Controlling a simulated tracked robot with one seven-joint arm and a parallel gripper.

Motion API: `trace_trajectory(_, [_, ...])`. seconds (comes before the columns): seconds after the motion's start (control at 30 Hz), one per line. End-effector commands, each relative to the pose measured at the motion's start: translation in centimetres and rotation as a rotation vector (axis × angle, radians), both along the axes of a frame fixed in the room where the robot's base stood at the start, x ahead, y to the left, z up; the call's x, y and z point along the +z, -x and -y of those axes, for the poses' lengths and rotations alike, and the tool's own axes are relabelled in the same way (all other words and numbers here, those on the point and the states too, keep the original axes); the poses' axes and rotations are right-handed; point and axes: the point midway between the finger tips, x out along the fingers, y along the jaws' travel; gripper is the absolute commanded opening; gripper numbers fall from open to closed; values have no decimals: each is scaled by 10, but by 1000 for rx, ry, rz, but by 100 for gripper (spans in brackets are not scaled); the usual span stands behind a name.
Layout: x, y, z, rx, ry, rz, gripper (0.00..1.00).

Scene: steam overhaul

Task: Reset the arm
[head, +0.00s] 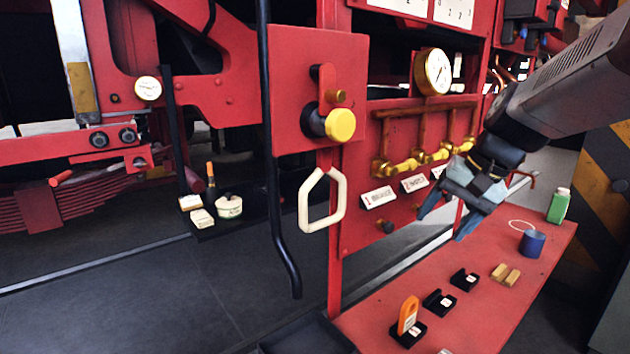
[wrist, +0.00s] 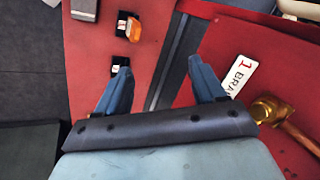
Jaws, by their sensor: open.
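My gripper (head: 444,219) hangs in front of the red valve panel, above the red bench. Its two blue fingers are apart, with nothing between them. In the wrist view my gripper (wrist: 160,85) also shows open and empty, with the bench edge and the panel beyond the fingers. The rest of my arm reaches in from the upper right in the head view.
The red bench (head: 470,318) holds an orange tag (head: 408,315) in a black holder, black holders, brass blocks (head: 505,274), a blue cylinder (head: 532,243) and a green bottle (head: 559,205). Brass valves (head: 400,167), a gauge (head: 433,71) and a white handle (head: 321,200) stand near.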

Motion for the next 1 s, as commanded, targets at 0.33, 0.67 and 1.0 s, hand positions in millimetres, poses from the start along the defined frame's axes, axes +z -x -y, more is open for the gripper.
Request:
trace_trajectory(0.33, [5,67,-5,196,312,191,69])
trace_trajectory(0.67, [6,92,0,286,460,304,69])
trace_trajectory(1.0, [6,93,1,288,466,308,69])
